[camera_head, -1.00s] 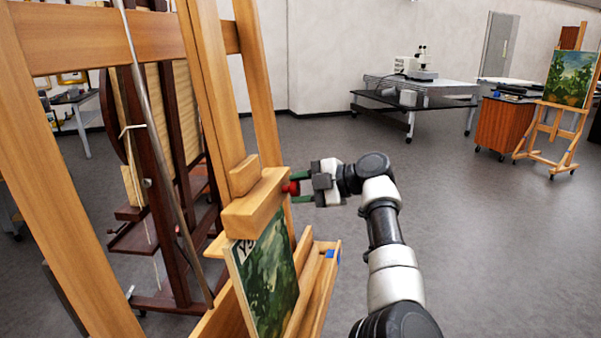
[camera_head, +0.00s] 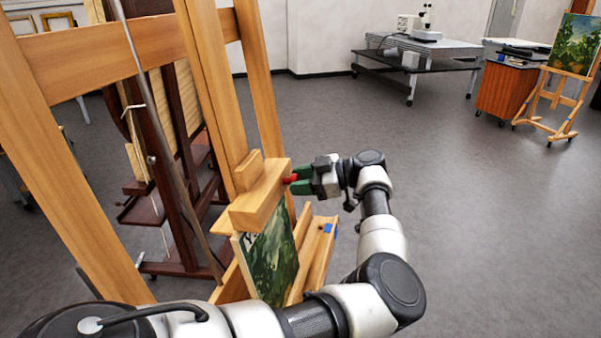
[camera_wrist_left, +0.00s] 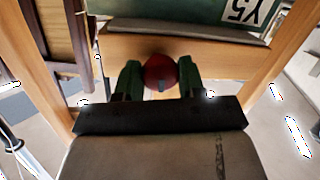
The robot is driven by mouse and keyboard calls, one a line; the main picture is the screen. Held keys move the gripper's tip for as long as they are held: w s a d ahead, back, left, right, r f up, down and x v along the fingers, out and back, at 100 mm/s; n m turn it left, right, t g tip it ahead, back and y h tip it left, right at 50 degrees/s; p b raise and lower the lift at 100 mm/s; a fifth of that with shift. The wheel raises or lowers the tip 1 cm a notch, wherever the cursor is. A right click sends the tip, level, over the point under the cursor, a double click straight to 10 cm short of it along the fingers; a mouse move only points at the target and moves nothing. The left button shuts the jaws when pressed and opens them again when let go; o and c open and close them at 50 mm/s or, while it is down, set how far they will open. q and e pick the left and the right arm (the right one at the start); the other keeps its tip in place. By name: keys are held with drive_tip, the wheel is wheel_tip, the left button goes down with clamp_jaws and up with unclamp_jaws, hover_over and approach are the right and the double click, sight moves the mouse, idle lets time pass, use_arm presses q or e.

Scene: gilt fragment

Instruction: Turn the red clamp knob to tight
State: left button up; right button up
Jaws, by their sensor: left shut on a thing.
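The red clamp knob (camera_head: 291,179) sticks out from the end of the wooden clamp block (camera_head: 260,199) on the near easel. My left gripper (camera_head: 301,181) reaches it from the right, with its green fingers shut on the knob. In the left wrist view, the round red knob (camera_wrist_left: 161,72) sits between the two green fingers, with a small dark mark on its face. The block holds the top of a green painting (camera_head: 271,262). My right gripper is not in view.
The easel's wooden uprights (camera_head: 215,95) stand left of my gripper, and its lower ledge (camera_head: 318,255) lies below. A dark easel (camera_head: 185,210) stands behind. The floor (camera_head: 480,220) to the right is clear. A microscope table (camera_head: 425,50) and a second painting (camera_head: 574,46) are far off.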

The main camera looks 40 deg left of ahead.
use_arm(q)
drive_tip(key=shift+f+m+p, duration=0.15)
drive_tip(key=shift+m+p, duration=0.15)
drive_tip(key=shift+m, duration=0.1)
drive_tip(key=o, duration=0.9)
drive_tip(key=b+v, duration=0.5)
drive_tip(key=v, duration=0.6)
drive_tip(key=shift+a, duration=0.1)
